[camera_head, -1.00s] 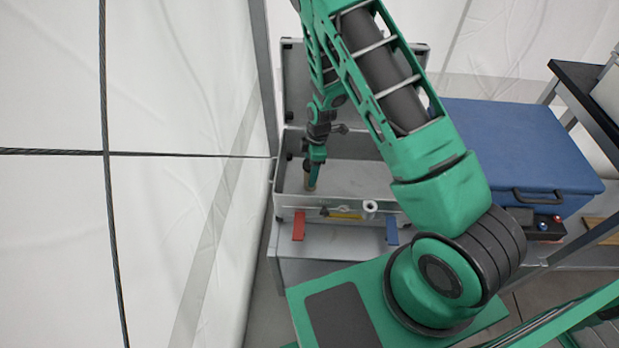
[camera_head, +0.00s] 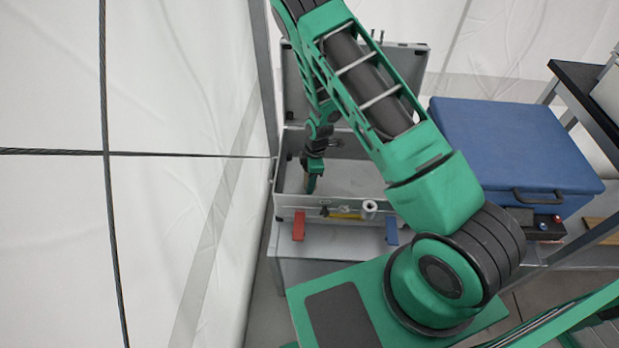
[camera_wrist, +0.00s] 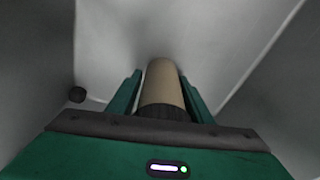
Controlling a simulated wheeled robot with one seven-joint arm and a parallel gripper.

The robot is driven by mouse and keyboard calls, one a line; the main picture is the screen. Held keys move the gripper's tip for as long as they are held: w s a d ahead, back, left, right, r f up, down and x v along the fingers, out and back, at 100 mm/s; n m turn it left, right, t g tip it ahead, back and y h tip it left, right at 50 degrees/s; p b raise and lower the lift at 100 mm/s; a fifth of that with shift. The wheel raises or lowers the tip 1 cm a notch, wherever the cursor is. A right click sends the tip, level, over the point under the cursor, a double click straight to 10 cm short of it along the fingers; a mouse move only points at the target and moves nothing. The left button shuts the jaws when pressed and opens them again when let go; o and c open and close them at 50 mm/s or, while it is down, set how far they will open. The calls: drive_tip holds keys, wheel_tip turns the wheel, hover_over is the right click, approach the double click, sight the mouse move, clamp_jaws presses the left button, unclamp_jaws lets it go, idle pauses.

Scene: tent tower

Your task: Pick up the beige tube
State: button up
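The beige tube (camera_wrist: 162,86) is between the two fingers of my gripper (camera_wrist: 160,88) in the wrist view. It has a dark ribbed end nearest the camera. One finger is on each side, with what look like narrow gaps between fingers and tube. In the head view my gripper (camera_head: 311,183) points down inside the left part of an open grey case (camera_head: 337,215). A small part of the tube (camera_head: 306,183) shows beside the green finger; the rest is hidden.
The case's walls are close around my gripper, with its raised lid (camera_head: 296,85) behind. A blue box (camera_head: 515,150) stands right.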

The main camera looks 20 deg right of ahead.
drive_tip(key=c, duration=0.8)
drive_tip(key=shift+o, duration=0.2)
drive_tip(key=shift+r, duration=0.1)
